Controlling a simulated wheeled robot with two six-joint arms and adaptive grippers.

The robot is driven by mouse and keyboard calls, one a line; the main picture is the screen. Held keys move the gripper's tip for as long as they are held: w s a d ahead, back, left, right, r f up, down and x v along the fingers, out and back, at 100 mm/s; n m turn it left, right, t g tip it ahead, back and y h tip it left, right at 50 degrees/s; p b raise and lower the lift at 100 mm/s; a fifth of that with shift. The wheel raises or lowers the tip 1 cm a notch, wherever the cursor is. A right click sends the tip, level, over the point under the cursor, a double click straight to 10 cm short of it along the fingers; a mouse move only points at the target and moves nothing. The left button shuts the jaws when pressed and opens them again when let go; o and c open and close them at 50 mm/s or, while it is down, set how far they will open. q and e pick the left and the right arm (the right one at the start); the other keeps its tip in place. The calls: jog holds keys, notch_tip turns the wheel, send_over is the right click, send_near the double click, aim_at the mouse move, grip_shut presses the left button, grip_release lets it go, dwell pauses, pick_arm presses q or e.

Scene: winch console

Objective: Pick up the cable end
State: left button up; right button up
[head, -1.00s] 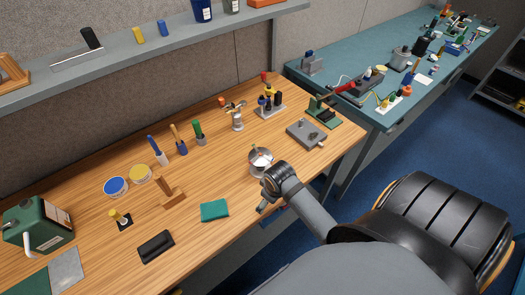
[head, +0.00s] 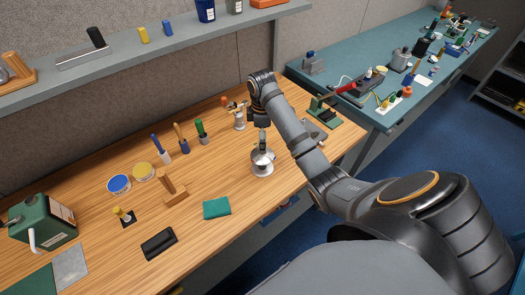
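I cannot make out the cable end for certain in the head view. A round silver metal piece (head: 262,168), possibly the winch drum, stands on the wooden bench. My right gripper (head: 263,146) points down just above and behind its top. Its fingertips are small and overlap the silver piece in the picture, so I cannot tell whether they touch it or are open or shut. My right arm hides most of the grey block and the stand behind it. My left gripper is not in view.
A green cloth (head: 217,207), a black case (head: 158,243) and a wooden block (head: 174,190) lie to the left. A white post tool (head: 238,117) and a green device (head: 323,112) stand near my arm. A green can (head: 45,222) is at far left.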

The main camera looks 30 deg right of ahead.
aim_at(262, 156)
notch_tip(262, 156, down, 5)
jog(key=b, duration=0.4)
jog(key=shift+w+f, duration=0.1)
jog(key=shift+f+b, duration=0.6)
jog(key=shift+b, duration=0.05)
jog(key=f, duration=0.1)
jog(key=f+p, duration=0.1)
jog(key=f, duration=0.1)
jog(key=shift+s+a, duration=0.1)
jog(key=shift+s, duration=0.2)
jog(key=shift+f, duration=0.3)
jog(key=c, duration=1.7)
